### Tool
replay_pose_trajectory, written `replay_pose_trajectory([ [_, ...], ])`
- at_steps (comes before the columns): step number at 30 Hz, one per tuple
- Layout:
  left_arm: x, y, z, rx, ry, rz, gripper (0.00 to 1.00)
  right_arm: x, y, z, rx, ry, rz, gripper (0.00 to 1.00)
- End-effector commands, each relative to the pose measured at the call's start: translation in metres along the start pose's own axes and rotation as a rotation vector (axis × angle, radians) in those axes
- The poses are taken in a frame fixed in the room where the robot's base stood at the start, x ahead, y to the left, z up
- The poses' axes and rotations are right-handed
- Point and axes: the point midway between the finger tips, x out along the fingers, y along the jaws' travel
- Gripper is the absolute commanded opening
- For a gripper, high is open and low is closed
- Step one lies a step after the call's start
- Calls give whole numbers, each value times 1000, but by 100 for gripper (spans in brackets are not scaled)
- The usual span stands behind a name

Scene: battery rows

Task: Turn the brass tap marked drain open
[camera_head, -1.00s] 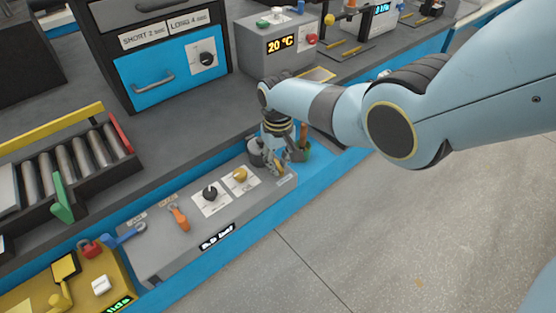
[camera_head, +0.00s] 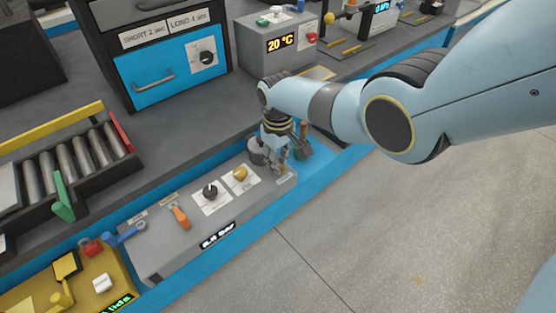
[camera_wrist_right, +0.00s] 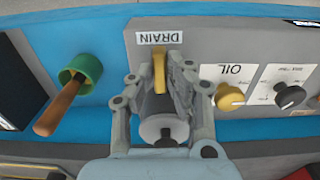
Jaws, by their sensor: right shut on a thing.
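The brass tap (camera_wrist_right: 159,73) sits on the grey panel (camera_wrist_right: 205,45) under a white label reading DRAIN (camera_wrist_right: 158,37), shown upside down in the right wrist view. My right gripper (camera_wrist_right: 158,80) is shut on the tap, with a finger on each side of its handle. In the head view my right gripper (camera_head: 280,166) is at the right end of the panel (camera_head: 155,250) and hides the tap. My left gripper is not in view.
Beside the gripper are a brass OIL knob (camera_wrist_right: 229,97) and a black knob (camera_wrist_right: 290,96). A green cup with a wooden handle (camera_wrist_right: 75,85) stands on the other side. An orange lever (camera_head: 180,216) is farther along the panel.

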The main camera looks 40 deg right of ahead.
Motion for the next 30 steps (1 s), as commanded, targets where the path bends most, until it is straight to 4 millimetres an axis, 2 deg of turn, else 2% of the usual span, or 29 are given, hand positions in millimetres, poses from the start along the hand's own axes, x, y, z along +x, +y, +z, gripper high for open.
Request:
replay_pose_trajectory([
  [3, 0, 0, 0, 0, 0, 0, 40, 0, 0, 0, -1, 1, 0, 23],
  [11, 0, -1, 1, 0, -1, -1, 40, -1, 0, 0, 0, 1, 0, 23],
  [17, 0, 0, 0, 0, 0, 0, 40, -14, 0, -1, 0, 3, 1, 23],
  [20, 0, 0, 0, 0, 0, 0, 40, -28, 0, -1, -1, 4, 1, 23],
  [30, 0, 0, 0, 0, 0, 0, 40, -96, 0, -1, -1, 3, 2, 23],
])
